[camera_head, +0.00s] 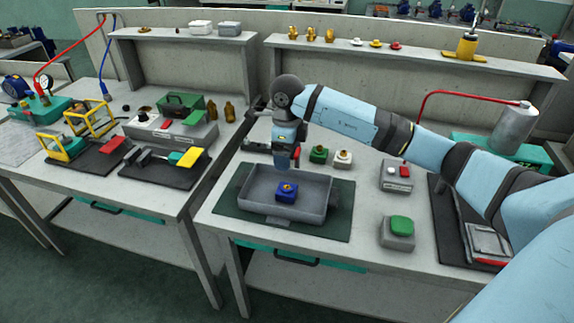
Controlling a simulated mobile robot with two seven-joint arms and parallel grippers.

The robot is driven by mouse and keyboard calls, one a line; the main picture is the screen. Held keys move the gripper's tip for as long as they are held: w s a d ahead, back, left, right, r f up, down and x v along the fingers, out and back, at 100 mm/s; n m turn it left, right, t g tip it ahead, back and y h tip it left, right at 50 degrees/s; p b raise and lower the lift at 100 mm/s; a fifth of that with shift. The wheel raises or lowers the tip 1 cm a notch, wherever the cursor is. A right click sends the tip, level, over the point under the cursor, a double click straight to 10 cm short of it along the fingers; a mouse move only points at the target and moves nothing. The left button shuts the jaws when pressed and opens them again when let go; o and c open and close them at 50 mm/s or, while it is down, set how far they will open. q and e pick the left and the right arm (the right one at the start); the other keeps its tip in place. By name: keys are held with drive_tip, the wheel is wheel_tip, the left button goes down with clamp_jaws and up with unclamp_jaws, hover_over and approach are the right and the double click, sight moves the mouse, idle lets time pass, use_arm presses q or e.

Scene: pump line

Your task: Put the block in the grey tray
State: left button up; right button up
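A blue block (287,193) with a small brass-coloured piece on top sits inside the grey tray (323,207). The tray rests on a dark green mat on the right-hand bench. My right gripper (290,165) points down over the tray's back part, above and slightly behind the blue block, and appears apart from it. Its fingers are too small and dark to tell whether they are open or shut. My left gripper is out of view.
A green block (319,154) and a white block (343,158) stand behind the tray. A grey box with a green button (401,225) and a switch box (396,174) stand to its right. A raised shelf (400,60) runs along the back. A gap separates the two benches.

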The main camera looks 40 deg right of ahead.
drive_tip(key=s+a+f+m+t+y, duration=0.15)
drive_tip(key=s+a+m+y, duration=0.35)
drive_tip(key=a+y, duration=0.6)
drive_tip(key=s+a+f+m+t+y, duration=0.1)
drive_tip(key=s+a+m+t+y, duration=0.15)
drive_tip(key=s+a+y, duration=0.95)
wheel_tip(320, 180, down, 10)
drive_tip(key=w+d+m+t+h, duration=0.25)
drive_tip(key=m+t+h, duration=1.2)
drive_tip(key=m, duration=1.15)
drive_tip(key=s+d+f+m+g+h, duration=0.2)
drive_tip(key=s+f+m+g+h, duration=0.3)
drive_tip(key=s+f+m+g, duration=0.3)
drive_tip(key=s+f, duration=0.3)
drive_tip(key=s, duration=0.1)
drive_tip(key=shift+d, duration=0.2)
